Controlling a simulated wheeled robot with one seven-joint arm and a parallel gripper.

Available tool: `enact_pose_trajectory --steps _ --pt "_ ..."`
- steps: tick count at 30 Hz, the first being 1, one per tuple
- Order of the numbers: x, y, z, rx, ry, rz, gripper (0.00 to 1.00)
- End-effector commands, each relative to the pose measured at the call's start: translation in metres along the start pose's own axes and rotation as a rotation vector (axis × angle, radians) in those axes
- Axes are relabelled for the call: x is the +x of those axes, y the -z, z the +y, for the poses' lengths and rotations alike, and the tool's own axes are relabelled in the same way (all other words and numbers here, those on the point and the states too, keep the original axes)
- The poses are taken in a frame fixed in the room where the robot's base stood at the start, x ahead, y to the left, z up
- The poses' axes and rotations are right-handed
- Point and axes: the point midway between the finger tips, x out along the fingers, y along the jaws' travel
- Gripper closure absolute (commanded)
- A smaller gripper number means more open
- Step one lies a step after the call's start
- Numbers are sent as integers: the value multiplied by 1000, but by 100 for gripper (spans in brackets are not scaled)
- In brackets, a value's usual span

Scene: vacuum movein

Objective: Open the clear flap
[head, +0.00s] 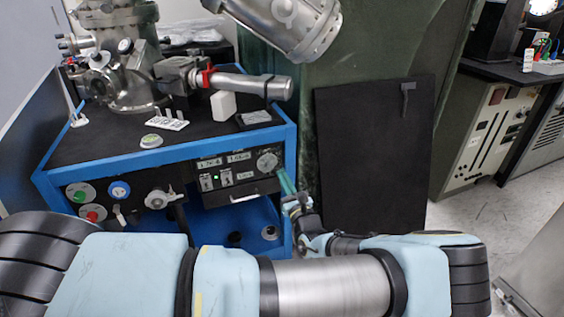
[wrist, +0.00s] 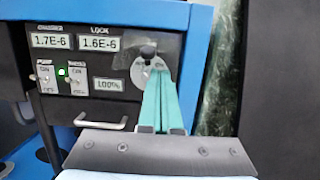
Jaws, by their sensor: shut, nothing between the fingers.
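The control panel (wrist: 100,85) on the blue-framed bench has a round dial plate (wrist: 140,72) with a dark knob (wrist: 148,52) at its upper right. A greyish, see-through area around the dial looks like the clear flap (wrist: 118,58); its edges are faint and I cannot tell its hinge. In the head view the dial (head: 268,161) sits at the panel's right end. My gripper (wrist: 158,74) is shut and empty, its teal fingers together in front of the lower right of the dial. Contact is unclear. The gripper also shows in the head view (head: 281,173).
A drawer handle (wrist: 100,122) sticks out below the switches, left of my fingers. The blue frame post (wrist: 196,70) stands close on the right. A black board (head: 370,155) leans beside the bench. Steel vacuum equipment (head: 125,60) stands on top.

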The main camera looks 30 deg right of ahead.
Motion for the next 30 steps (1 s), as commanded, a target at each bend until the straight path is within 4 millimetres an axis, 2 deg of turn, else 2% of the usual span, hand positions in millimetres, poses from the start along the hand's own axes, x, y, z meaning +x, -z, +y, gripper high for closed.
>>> enact_pose_trajectory --steps 1,9,14,30 --pt "2 -17 0 -1 -1 33 100" --pt "2 -30 0 -1 -2 202 100" --pt "3 -35 0 1 -1 279 100" --pt "4 -40 0 0 0 271 100"
